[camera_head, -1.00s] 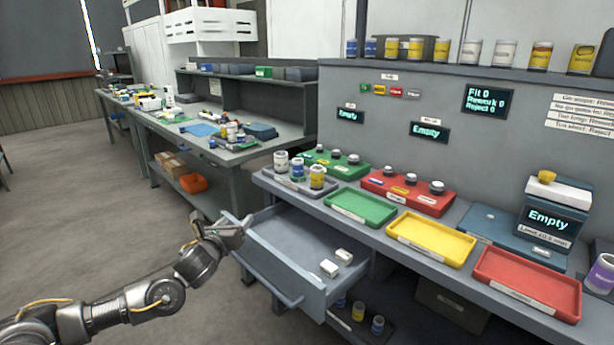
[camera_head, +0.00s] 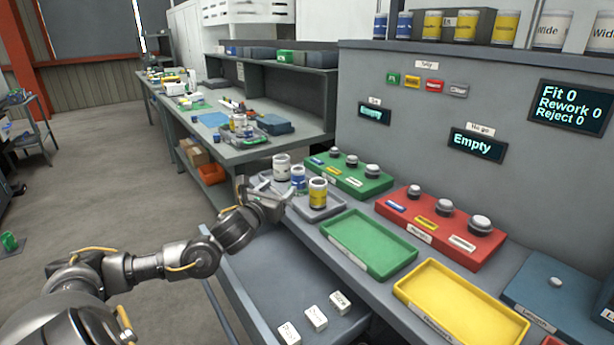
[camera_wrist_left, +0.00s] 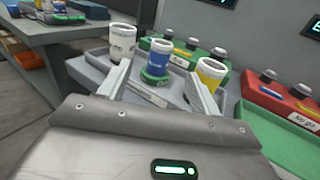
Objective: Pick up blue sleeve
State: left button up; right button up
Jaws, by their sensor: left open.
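The blue sleeve (camera_head: 298,178) stands upright on a small grey tray (camera_head: 322,213) on the workbench, between a white sleeve (camera_head: 281,167) and a yellow sleeve (camera_head: 318,193). In the left wrist view the blue sleeve (camera_wrist_left: 157,60) has a white top rim and a green band low down. My left gripper (camera_head: 268,192) is at the left edge of the tray, in front of the sleeves. In the left wrist view its two fingers (camera_wrist_left: 160,88) are spread apart and empty, pointing toward the blue sleeve. My right gripper is not in view.
Behind the tray is a green gauge block (camera_head: 348,175) with knobs; a red one (camera_head: 440,228) stands to its right. Empty green (camera_head: 368,245) and yellow (camera_head: 460,305) trays lie along the front edge. An open drawer (camera_head: 275,270) below holds several white blocks.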

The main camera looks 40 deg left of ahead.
aim_at(295, 173)
pick_arm(q)
jog(key=p+x, duration=0.1)
jog(key=x, duration=0.4)
jog(key=shift+w+d+r, duration=0.1)
jog(key=shift+w, duration=0.2)
jog(key=shift+w+r+p, duration=0.1)
jog(key=shift+w+p, duration=0.15)
jog(key=shift+p, duration=0.05)
jog(key=p+x, duration=0.1)
jog(key=x, duration=0.2)
jog(key=shift+w+r, duration=0.1)
jog(key=shift+w, duration=0.15)
jog(key=shift+w+a, duration=0.25)
jog(key=shift+w, duration=0.35)
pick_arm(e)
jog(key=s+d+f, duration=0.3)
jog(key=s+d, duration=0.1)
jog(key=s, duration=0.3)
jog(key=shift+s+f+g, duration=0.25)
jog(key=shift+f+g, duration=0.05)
pick_arm(q)
jog(key=shift+c, duration=0.3)
jog(key=c, duration=1.2)
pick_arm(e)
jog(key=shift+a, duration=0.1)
